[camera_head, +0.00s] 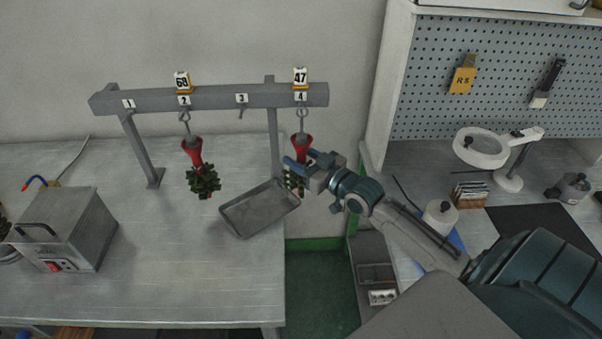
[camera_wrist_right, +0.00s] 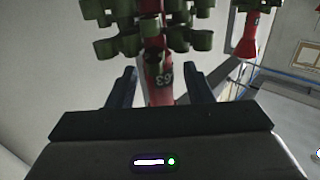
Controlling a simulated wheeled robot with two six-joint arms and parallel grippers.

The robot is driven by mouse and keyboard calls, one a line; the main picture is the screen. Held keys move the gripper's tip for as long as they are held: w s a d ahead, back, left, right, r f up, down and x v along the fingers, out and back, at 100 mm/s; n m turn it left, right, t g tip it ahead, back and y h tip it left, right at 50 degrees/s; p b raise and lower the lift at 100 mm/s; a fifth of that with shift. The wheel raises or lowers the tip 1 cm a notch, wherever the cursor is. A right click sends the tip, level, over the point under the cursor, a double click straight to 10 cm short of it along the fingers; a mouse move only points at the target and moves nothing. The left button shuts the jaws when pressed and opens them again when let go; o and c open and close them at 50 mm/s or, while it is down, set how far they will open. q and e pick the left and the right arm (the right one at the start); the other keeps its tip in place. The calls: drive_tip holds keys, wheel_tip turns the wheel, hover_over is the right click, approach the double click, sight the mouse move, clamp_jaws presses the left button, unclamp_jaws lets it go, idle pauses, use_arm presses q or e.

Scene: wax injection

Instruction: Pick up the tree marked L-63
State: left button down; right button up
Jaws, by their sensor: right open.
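A tree with a red funnel-shaped cup (camera_head: 302,143) and green pieces hangs from hook 4 of the grey rail. In the right wrist view its red stem (camera_wrist_right: 157,82) carries a mark that reads 63; any letter before it is unclear. My right gripper (camera_head: 301,162) is at this tree, below the cup. Its two blue fingers (camera_wrist_right: 160,88) are open, one on each side of the stem, with gaps visible. The gripper partly hides the tree's green pieces in the head view. Another red and green tree (camera_head: 203,178) hangs from hook 2. My left gripper is not in view.
The rail (camera_head: 215,97) bears a tag 68 (camera_head: 182,82) above hook 2 and a tag 47 (camera_head: 300,77) above hook 4. A grey tray (camera_head: 243,227) lies on the table below. A metal box machine (camera_head: 65,232) stands at left. Hooks 1 and 3 are empty.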

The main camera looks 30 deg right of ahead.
drive_tip(key=c, duration=1)
clamp_jaws()
drive_tip(key=shift+r, duration=0.15)
